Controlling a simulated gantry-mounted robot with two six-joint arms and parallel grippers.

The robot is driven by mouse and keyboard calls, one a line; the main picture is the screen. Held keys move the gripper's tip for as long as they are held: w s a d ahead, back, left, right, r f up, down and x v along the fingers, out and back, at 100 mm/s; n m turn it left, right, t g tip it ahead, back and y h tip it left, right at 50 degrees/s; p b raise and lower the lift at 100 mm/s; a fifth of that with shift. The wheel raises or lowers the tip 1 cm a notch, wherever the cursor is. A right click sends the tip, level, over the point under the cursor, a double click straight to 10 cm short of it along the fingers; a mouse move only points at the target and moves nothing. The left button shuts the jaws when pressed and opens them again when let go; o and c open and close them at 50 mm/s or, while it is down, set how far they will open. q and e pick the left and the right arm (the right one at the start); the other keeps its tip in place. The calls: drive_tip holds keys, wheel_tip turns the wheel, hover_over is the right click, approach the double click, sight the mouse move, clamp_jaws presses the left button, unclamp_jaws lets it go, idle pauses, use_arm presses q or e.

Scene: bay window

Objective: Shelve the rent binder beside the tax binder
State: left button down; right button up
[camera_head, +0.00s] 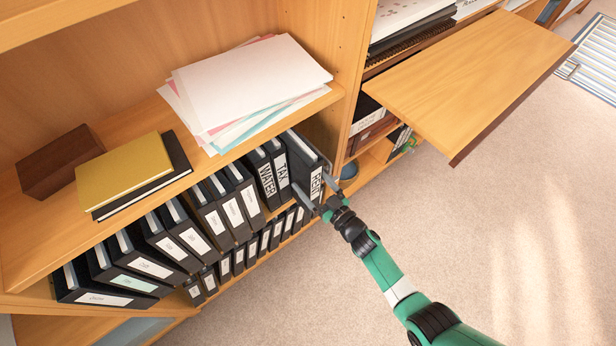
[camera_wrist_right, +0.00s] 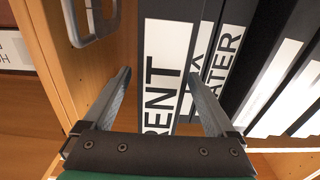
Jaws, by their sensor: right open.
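The rent binder (camera_head: 316,181), black with a white RENT label, stands upright at the right end of the upper binder row, immediately right of the tax binder (camera_head: 281,169). The water binder (camera_head: 266,180) is left of the tax binder. My right gripper (camera_head: 319,189) is open in front of the rent binder's spine. In the right wrist view its fingers (camera_wrist_right: 159,76) straddle the rent binder (camera_wrist_right: 165,70), one on each side; whether they touch it I cannot tell. The tax binder (camera_wrist_right: 206,50) is partly hidden behind the right finger. My left gripper is out of view.
More black binders (camera_head: 190,237) fill the row to the left, with a lower row beneath. Papers (camera_head: 250,80), a yellow book (camera_head: 124,170) and a brown box (camera_head: 58,162) lie on the shelf above. A wooden panel (camera_head: 465,75) juts out at right. The carpet (camera_head: 480,230) is clear.

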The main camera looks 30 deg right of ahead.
drive_tip(key=s+d+p, duration=0.1)
drive_tip(key=s+p, duration=0.4)
drive_tip(key=s, duration=0.5)
drive_tip(key=shift+s+r, duration=0.15)
drive_tip(key=shift+s, duration=0.2)
